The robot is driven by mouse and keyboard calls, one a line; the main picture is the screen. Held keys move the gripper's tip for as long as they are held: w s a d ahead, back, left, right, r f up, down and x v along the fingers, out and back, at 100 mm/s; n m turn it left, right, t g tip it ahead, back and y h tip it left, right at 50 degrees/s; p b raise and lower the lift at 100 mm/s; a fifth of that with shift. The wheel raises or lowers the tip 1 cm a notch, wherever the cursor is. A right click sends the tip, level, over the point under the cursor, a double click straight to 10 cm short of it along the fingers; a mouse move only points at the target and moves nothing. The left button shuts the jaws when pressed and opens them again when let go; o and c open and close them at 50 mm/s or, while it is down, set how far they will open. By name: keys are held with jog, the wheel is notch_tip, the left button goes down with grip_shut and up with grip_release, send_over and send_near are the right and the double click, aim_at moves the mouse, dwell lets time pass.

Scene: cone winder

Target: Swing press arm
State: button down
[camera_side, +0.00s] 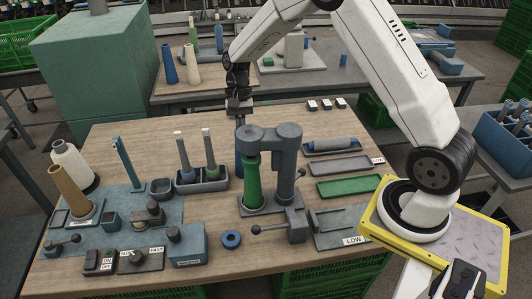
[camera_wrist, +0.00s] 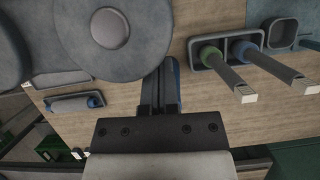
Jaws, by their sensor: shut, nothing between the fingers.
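The press stands mid-table, with a thick grey post (camera_side: 287,170). Its grey press arm (camera_side: 268,133) reaches left from the post top, its round head over a green cone (camera_side: 253,180). The large grey round shape (camera_wrist: 112,30) at the top left of the wrist view looks like part of this press. My gripper (camera_side: 239,110) points down just behind and left of the press head. In the wrist view my gripper (camera_wrist: 160,68) shows its fingers together, with nothing held. A blue upright thing (camera_side: 239,160) stands below it, partly hidden by the press; I cannot tell whether they touch.
A grey holder (camera_side: 205,185) with two tall spindles, one blue-based and one green-based, stands left of the press. A small lever (camera_side: 270,228) sticks out in front. A blue ring (camera_side: 231,239) lies on the table. Grey and green trays (camera_side: 348,186) lie right of the press.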

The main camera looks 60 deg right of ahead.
jog(key=shift+s+a+n, duration=0.25)
jog(key=shift+a+n, duration=0.35)
jog(key=shift+w+d, duration=0.1)
jog(key=w+d+r, duration=0.5)
jog(key=r, duration=0.4)
jog(key=shift+w+d+r, duration=0.15)
jog(key=shift+r, duration=0.05)
dwell(0.5)
